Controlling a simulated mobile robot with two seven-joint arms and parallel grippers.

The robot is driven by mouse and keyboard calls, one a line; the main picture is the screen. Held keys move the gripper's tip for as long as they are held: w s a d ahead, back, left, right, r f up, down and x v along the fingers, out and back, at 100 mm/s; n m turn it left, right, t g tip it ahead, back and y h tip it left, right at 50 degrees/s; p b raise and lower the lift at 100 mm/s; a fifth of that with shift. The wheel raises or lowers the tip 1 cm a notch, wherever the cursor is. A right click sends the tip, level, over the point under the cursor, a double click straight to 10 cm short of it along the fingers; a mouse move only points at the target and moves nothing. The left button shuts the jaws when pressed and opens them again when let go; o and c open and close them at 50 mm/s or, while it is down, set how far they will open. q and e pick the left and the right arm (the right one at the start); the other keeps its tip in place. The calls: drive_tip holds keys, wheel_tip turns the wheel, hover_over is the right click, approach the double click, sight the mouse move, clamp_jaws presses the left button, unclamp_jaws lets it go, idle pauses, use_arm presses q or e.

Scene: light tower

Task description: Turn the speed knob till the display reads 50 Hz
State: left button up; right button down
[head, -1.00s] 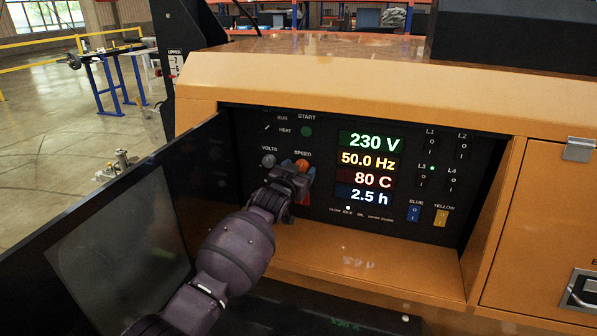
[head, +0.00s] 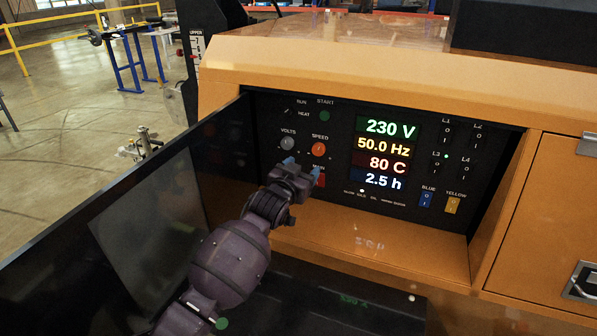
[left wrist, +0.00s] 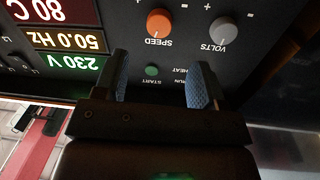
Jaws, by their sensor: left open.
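The orange speed knob (head: 319,149) sits on the black control panel (head: 340,140), under its SPEED label; it also shows in the left wrist view (left wrist: 159,23). The display (head: 388,146) reads 50.0 Hz on its yellow line, with 230 V above and 80 C and 2.5 h below. My left gripper (head: 302,168) is open and empty, below and to the left of the speed knob and apart from it. Its blue fingertips show in the left wrist view (left wrist: 160,85), with nothing between them. My right gripper is not in view.
The grey volts knob (head: 287,140) is left of the speed knob. The red main switch (head: 319,181) is just below, partly behind my gripper. An open dark door (head: 150,210) stands left of the panel recess. Blue (head: 425,199) and yellow (head: 451,205) switches are lower right.

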use_arm(q)
drive_tip(key=shift+v, duration=0.9)
drive_tip(key=s+a+f+n+g+y, duration=0.1)
drive_tip(key=s+a+f, duration=0.6)
drive_tip(key=s, duration=0.7)
drive_tip(key=s+a+f+n+g+y, duration=0.2)
drive_tip(key=s+a+f, duration=0.6)
drive_tip(key=s, duration=0.6)
drive_tip(key=s+a+f+n+g+y, duration=0.1)
drive_tip(key=s+a+f+g+y, duration=0.1)
drive_tip(key=s+a+f, duration=0.6)
drive_tip(key=s+f+y, duration=0.1)
drive_tip(key=s, duration=0.5)
drive_tip(key=shift+s+a+f+n+g+y, duration=0.2)
drive_tip(key=shift+f+n+g+y, duration=0.1)
drive_tip(key=shift+f+n+y, duration=0.1)
